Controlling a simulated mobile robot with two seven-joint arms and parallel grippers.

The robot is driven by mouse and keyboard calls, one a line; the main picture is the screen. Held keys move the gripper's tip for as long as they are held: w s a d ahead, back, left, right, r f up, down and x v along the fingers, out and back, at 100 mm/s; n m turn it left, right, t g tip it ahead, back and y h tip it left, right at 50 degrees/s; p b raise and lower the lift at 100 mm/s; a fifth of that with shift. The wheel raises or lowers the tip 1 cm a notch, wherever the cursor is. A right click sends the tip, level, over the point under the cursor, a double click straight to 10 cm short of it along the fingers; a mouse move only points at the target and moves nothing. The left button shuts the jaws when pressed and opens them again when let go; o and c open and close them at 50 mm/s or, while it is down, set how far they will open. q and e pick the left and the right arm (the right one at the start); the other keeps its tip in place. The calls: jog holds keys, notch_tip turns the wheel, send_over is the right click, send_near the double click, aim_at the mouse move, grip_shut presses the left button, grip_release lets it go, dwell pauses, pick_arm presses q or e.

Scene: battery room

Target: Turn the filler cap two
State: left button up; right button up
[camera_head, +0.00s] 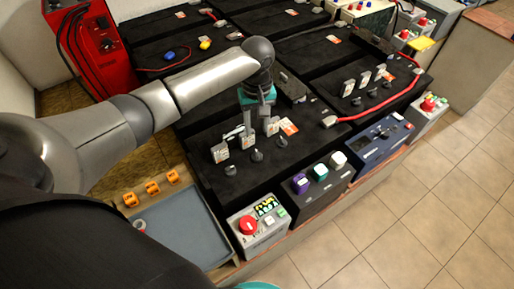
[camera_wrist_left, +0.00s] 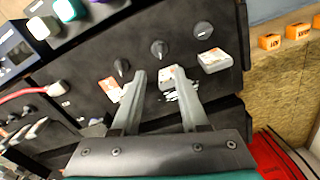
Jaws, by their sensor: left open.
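Three black knob-like filler caps stand in a row on the black battery top: one at the left (camera_head: 231,169), a middle one (camera_head: 257,155) and one at the right (camera_head: 282,141). In the left wrist view the middle cap (camera_wrist_left: 158,48) shows just beyond my fingertips. My left gripper (camera_head: 258,123) is open above the row of white tags behind the caps. It also shows in the left wrist view (camera_wrist_left: 160,74), with a white tag (camera_wrist_left: 172,74) between or beneath its fingers. It appears apart from the caps.
In front of the battery stand a box with a red button (camera_head: 248,225), a box with coloured buttons (camera_head: 318,175) and a blue meter box (camera_head: 380,138). A red cable (camera_head: 385,108) runs at the right. A grey tray (camera_head: 185,222) and a red charger (camera_head: 100,45) are at the left.

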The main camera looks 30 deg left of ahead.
aim_at(257, 153)
pick_arm(q)
notch_tip(257, 153, down, 12)
jog(key=b, duration=0.3)
jog(key=shift+r+b, duration=0.25)
jog(key=shift+b, duration=0.05)
pick_arm(e)
jog(key=f, duration=0.2)
jog(key=w+f, duration=0.1)
jog(key=f, duration=0.1)
jog(key=shift+w, duration=0.2)
pick_arm(q)
jog(key=shift+c, duration=0.3)
pick_arm(e)
jog(key=shift+a, duration=0.1)
pick_arm(q)
grip_shut()
pick_arm(e)
jog(key=shift+s+a, duration=0.1)
jog(key=shift+s, duration=0.1)
